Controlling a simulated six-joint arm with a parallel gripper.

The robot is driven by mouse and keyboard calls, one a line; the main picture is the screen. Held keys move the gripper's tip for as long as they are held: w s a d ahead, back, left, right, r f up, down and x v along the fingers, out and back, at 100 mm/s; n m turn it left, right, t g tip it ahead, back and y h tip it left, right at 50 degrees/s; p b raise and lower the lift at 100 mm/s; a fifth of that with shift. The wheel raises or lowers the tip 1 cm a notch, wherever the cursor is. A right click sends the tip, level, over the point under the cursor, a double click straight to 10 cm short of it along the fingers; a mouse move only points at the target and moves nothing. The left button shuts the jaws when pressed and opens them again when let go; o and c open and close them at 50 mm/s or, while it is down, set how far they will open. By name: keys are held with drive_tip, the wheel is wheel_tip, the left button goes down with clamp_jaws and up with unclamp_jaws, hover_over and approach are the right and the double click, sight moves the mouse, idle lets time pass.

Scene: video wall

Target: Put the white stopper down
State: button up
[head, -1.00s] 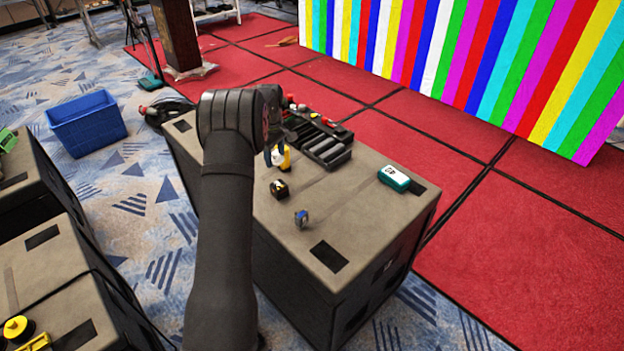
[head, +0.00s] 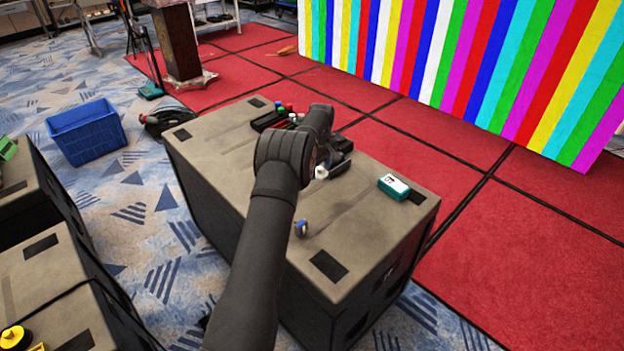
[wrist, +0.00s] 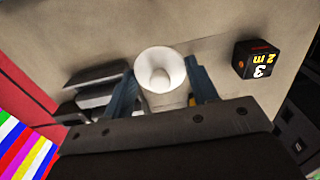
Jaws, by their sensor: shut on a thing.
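The white stopper (wrist: 160,70) is round with a hollow, flared end, and it sits between the two blue-grey fingers of my gripper (wrist: 163,92) in the wrist view. My gripper is shut on it. In the head view the stopper (head: 321,172) shows as a small white spot beside my wrist, over the grey case top (head: 350,222). My arm hides most of the gripper there. I cannot tell whether the stopper touches the case top.
A black organizer (wrist: 92,92) lies close beside the gripper. A black cube with yellow and white marks (wrist: 257,60) is on its other side. A teal-and-white box (head: 393,187) and a small blue item (head: 301,228) stand on the case. Its front right top is mostly clear.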

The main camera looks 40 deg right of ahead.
drive_tip(key=w+f, duration=0.2)
drive_tip(key=w, duration=0.1)
drive_tip(key=shift+w+a+f, duration=0.15)
drive_tip(key=shift+w+a, duration=0.05)
drive_tip(key=shift+w, duration=0.1)
drive_tip(key=shift+f, duration=1.9)
drive_tip(key=shift+f, duration=0.15)
drive_tip(key=o, duration=0.9)
drive_tip(key=shift+o, duration=0.2)
wheel_tip(320, 180, up, 12)
